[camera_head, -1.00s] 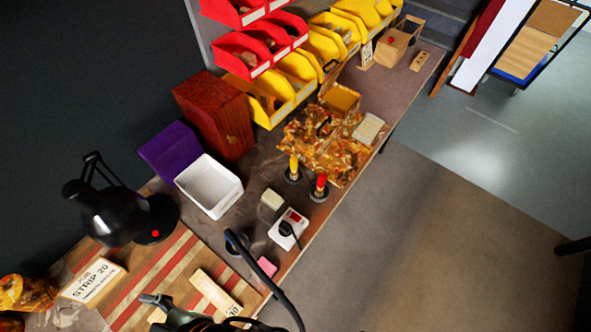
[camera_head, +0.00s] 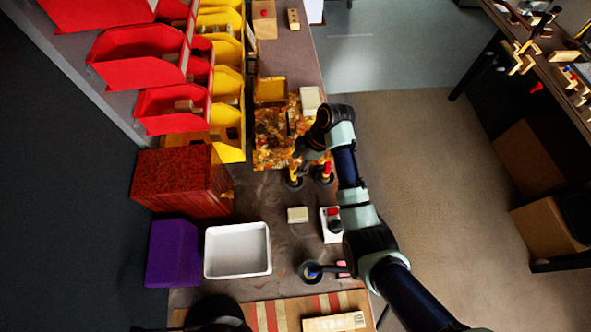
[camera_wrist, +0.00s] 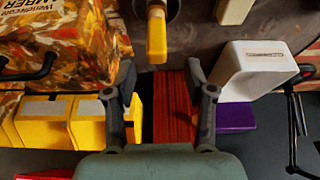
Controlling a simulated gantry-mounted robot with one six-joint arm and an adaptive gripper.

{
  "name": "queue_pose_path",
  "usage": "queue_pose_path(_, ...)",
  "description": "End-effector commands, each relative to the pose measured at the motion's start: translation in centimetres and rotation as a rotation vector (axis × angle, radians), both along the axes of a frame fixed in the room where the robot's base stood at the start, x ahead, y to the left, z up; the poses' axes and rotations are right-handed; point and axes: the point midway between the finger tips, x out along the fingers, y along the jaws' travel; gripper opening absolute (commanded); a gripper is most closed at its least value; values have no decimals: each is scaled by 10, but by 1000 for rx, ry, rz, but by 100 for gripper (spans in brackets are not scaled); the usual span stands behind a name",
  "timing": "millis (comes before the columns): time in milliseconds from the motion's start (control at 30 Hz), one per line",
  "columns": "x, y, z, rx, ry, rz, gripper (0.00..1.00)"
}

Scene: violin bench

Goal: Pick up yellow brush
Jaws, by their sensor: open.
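The yellow brush (camera_head: 295,171) stands upright in a dark round holder beside the mottled orange-brown case in the head view. In the wrist view the yellow brush (camera_wrist: 157,36) shows at top centre, just beyond the gap between my fingertips. My gripper (camera_wrist: 159,76) is open, with one finger on each side of the gap and nothing held between them. In the head view my gripper (camera_head: 302,156) hangs close over the yellow brush and partly hides it. The red-topped brush (camera_head: 326,172) stands in its own holder just to the right, close to my arm.
The mottled case (camera_head: 268,150) lies close on the left. A white block (camera_head: 297,215) and a white device (camera_head: 331,225) sit in front of the brushes. A white tray (camera_head: 238,274), purple box (camera_head: 172,252) and yellow bins (camera_head: 228,148) line the left side.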

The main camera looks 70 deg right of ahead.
Motion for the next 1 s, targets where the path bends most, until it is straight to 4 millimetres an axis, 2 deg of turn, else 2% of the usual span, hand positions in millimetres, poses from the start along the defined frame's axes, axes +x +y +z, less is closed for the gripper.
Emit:
queue_pose_path(100,5,3,-17,2,2,0,54)
queue_pose_path(267,9,4,-24,0,1,0,54)
queue_pose_path(500,22,7,-63,1,2,1,54)
queue_pose_path(600,25,8,-69,0,1,0,54)
queue_pose_path(800,25,8,-69,-1,1,0,54)
queue_pose_path(867,25,8,-69,-1,1,0,46)
queue_pose_path(1000,25,8,-69,-1,1,-1,22)
